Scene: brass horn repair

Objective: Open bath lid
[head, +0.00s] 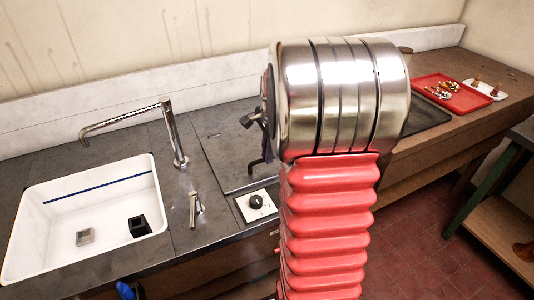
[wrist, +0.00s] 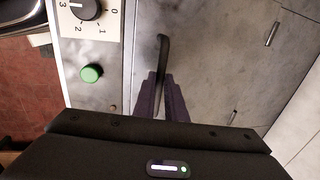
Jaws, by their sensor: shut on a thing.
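The bath lid (head: 222,138) is a grey metal panel set in the counter right of the tap. It looks flat and closed. In the wrist view the lid (wrist: 212,65) fills the middle, with a dark upright handle (wrist: 163,48) near its left edge. My gripper (wrist: 161,82) has its two dark fingers closed together on this handle. In the head view my own arm covers most of the gripper and the right part of the lid.
A white panel with a black dial (head: 256,202) lies at the counter's front; the wrist view shows a green button (wrist: 91,73) beside it. A white sink (head: 95,210) and tap (head: 172,130) stand left. A red tray (head: 451,92) lies at the far right.

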